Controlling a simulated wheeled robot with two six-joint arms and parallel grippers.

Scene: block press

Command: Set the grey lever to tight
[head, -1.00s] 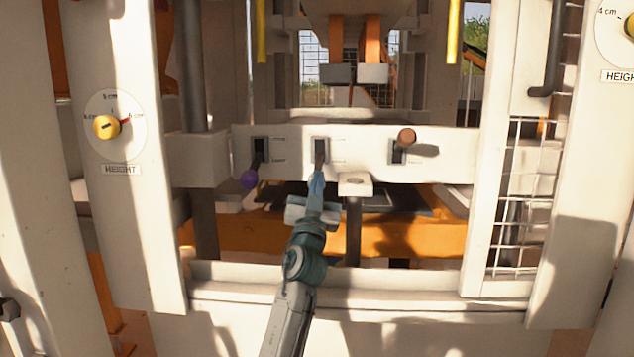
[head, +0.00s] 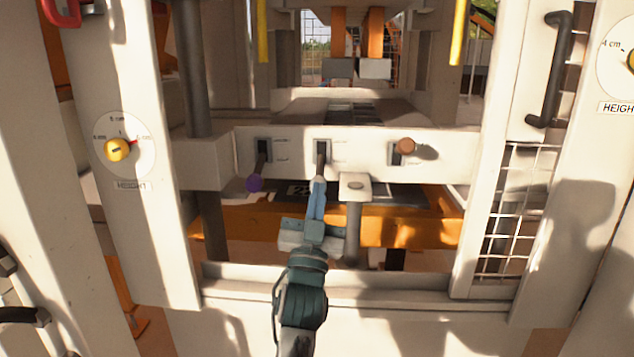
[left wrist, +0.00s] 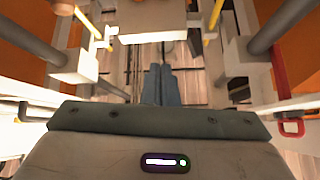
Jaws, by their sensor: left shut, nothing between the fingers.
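A white panel (head: 220,172) carries three levers in slots. The middle lever (head: 321,158) has a dark stalk that points down out of its slot; its knob is hidden at my fingertips, so I cannot tell its colour. The left lever has a purple knob (head: 254,183) hanging low, and the right lever has a brown knob (head: 406,146) sitting higher. My left gripper (head: 318,184) is shut and empty, its blue fingertips at the lower end of the middle lever. I cannot tell whether they touch. The shut fingers (left wrist: 161,84) also show in the left wrist view. The slot labels are too small to read.
A white-capped post (head: 355,186) stands just right of my gripper. A dial with a yellow knob (head: 117,149) is on the left white column, and a wire mesh (head: 515,210) is on the right. A white ledge (head: 390,292) runs below the panel.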

